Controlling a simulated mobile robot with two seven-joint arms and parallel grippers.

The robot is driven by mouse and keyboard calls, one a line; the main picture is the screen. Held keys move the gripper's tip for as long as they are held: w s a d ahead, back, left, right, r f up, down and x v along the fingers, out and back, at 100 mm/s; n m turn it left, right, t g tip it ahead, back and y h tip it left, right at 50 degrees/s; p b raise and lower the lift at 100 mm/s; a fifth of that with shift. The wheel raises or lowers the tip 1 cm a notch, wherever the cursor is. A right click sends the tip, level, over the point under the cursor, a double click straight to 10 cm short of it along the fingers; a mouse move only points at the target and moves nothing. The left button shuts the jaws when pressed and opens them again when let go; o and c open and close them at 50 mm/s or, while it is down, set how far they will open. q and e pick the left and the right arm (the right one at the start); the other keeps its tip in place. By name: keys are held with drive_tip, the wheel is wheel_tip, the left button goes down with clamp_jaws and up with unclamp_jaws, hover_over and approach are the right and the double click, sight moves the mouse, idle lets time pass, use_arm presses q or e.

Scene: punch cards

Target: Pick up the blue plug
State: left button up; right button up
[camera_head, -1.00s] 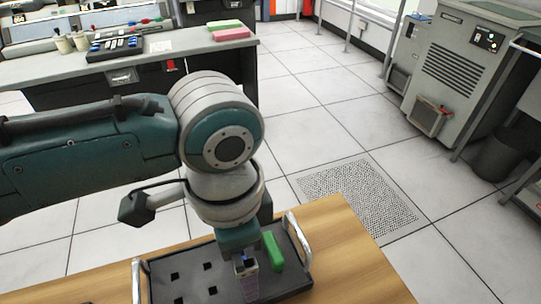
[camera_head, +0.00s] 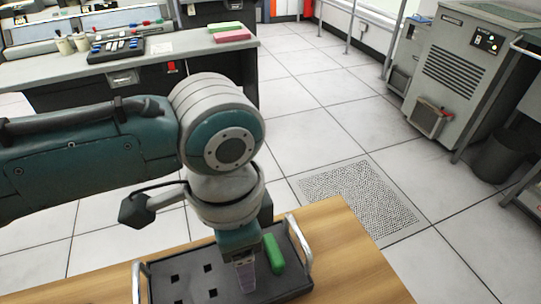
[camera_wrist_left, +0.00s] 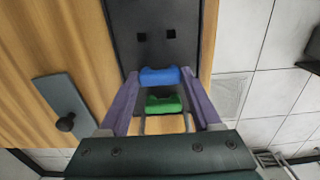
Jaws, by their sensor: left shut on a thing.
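The blue plug (camera_wrist_left: 160,76) shows in the left wrist view, between the two purple-grey fingertips. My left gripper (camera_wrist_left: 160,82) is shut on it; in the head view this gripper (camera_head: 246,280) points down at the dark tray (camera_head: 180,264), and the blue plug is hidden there. I cannot tell whether the plug is still seated in the tray. A green plug (camera_head: 273,253) stands in the tray just right of the gripper, and it also shows in the left wrist view (camera_wrist_left: 164,104). My right gripper is in neither view.
The tray has metal handles (camera_head: 300,243), several square holes and stands on a wooden table (camera_head: 345,265). A grey plate with a black knob (camera_wrist_left: 65,122) lies on the wood in the wrist view. A bench (camera_head: 180,45) stands behind.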

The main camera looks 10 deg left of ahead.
use_arm(q)
drive_tip(key=shift+r, duration=0.15)
wheel_tip(320, 180, up, 25)
drive_tip(key=p, duration=1.1)
drive_tip(key=shift+f, duration=0.2)
